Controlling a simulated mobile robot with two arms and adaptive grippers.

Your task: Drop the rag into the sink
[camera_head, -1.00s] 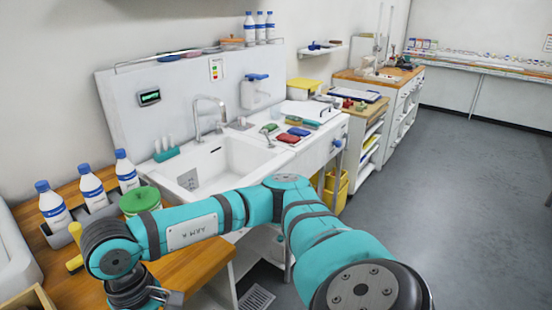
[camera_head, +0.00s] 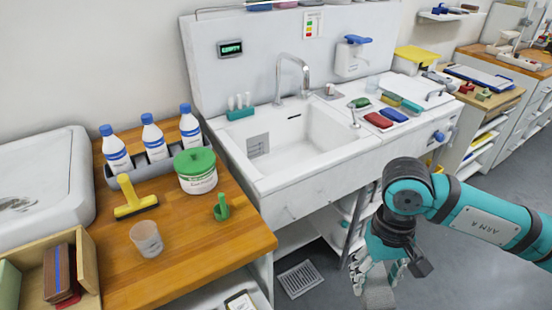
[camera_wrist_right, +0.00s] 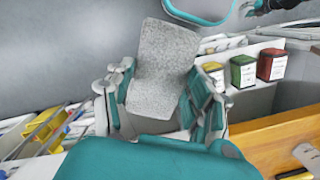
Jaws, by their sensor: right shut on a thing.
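My right gripper (camera_head: 378,272) hangs in front of the counter, to the right of and lower than the sink. It is shut on a grey speckled rag (camera_head: 379,292), whose lower part shows below the fingers. In the right wrist view the rag (camera_wrist_right: 162,65) sticks out flat between the two fingers. The white sink (camera_head: 312,140) is set in the counter at the middle of the head view, with a tap behind it. Its visible basin holds no rag. My left gripper is not clearly in view.
A wooden worktop (camera_head: 245,240) left of the sink carries bottles, a green-lidded tub (camera_head: 196,172), a yellow squeegee (camera_head: 134,198) and a clear cup (camera_head: 146,239). Coloured pads (camera_head: 379,120) lie right of the basin. A floor grate (camera_head: 300,279) lies below.

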